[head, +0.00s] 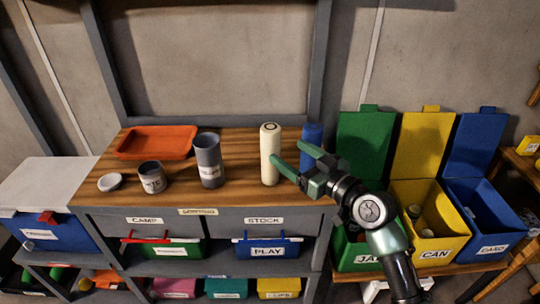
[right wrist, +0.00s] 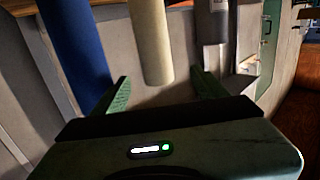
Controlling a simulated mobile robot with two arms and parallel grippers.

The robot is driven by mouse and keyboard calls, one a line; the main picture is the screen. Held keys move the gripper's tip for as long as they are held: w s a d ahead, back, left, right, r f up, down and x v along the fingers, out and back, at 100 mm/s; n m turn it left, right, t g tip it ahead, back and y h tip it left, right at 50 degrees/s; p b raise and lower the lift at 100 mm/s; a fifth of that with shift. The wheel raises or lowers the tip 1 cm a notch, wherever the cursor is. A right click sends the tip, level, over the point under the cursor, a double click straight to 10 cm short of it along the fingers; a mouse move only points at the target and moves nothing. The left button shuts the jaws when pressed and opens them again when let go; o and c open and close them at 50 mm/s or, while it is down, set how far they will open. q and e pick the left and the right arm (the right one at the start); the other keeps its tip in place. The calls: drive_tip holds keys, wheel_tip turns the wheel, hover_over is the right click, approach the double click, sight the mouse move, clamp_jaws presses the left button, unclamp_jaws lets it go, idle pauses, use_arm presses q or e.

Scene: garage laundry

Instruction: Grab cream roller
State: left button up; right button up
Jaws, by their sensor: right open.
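The cream roller (head: 270,154) stands upright on the wooden worktop, near its right end. My right gripper (head: 289,155) is open just right of it, with one finger pointing at the roller's lower part. In the right wrist view the cream roller (right wrist: 150,40) shows between the two open fingers (right wrist: 163,88), nearer the left one. I cannot tell how far between them it reaches. A blue roller (head: 312,134) stands just behind the right gripper, partly hidden by it. It shows at the left in the right wrist view (right wrist: 75,45). My left gripper is not in view.
A tall grey container (head: 208,160), a shorter labelled can (head: 152,177), a white lid (head: 110,182) and an orange tray (head: 156,142) occupy the worktop's left. Green, yellow (head: 428,222) and blue open-lidded bins stand at right. A clear gap separates the tall container from the cream roller.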

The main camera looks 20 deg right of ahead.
sight(277, 139)
drive_tip(key=x, duration=0.3)
drive_tip(key=r+p+x, duration=0.1)
drive_tip(key=x, duration=0.2)
drive_tip(key=shift+w+d+r, duration=0.1)
drive_tip(key=shift+w, duration=0.2)
drive_tip(key=p+x, duration=0.1)
drive_tip(key=x, duration=0.4)
drive_tip(key=shift+w, duration=0.4)
drive_tip(key=c, duration=0.3)
clamp_jaws()
